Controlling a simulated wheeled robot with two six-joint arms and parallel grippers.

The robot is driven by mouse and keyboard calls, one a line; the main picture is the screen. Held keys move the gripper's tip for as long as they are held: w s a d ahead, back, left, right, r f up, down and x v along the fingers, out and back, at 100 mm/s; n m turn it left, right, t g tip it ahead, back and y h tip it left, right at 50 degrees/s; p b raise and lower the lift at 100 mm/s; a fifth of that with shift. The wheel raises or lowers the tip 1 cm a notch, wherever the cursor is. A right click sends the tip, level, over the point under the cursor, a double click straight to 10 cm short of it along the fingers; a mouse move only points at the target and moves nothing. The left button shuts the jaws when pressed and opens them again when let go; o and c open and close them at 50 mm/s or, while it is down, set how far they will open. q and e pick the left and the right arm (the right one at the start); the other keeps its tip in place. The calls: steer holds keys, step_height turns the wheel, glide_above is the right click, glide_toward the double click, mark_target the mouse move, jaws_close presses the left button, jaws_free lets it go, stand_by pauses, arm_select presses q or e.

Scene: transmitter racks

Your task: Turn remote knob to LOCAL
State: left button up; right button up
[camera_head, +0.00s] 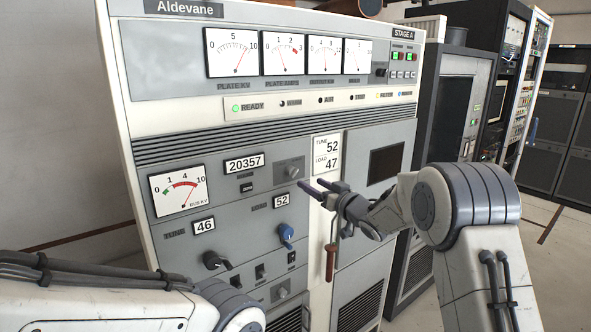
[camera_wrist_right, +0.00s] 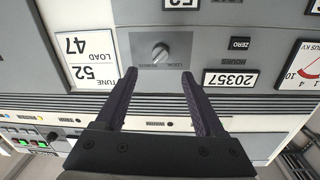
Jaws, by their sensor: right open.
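The remote knob (camera_head: 291,170) is a small grey knob on a darker grey plate, right of the 20357 counter on the Aldevane cabinet. In the right wrist view, which is upside down, the knob (camera_wrist_right: 161,53) sits between and beyond my fingertips, with small labels beside it. Its pointer setting is too small to read surely. My right gripper (camera_head: 318,187) is open and empty, in front of the panel to the right of and a little below the knob. Its two dark fingers (camera_wrist_right: 158,76) are apart from the knob. My left gripper is out of view; only its arm shows at lower left.
A blue knob (camera_head: 286,233) and a black knob (camera_head: 214,261) stick out lower on the panel. A red-handled rod (camera_head: 331,258) hangs below my right gripper. A TUNE/LOAD card (camera_head: 326,153) is right of the knob. Dark racks (camera_head: 452,100) stand at right.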

mark_target(295, 174)
steer(key=p+x, duration=0.4)
steer(key=x, duration=0.4)
steer(key=shift+a+r, duration=0.1)
steer(key=shift+r, duration=0.05)
steer(key=shift+w+a+p, duration=0.3)
steer(key=shift+w+a, duration=0.05)
steer(key=shift+w, duration=0.3)
jaws_close()
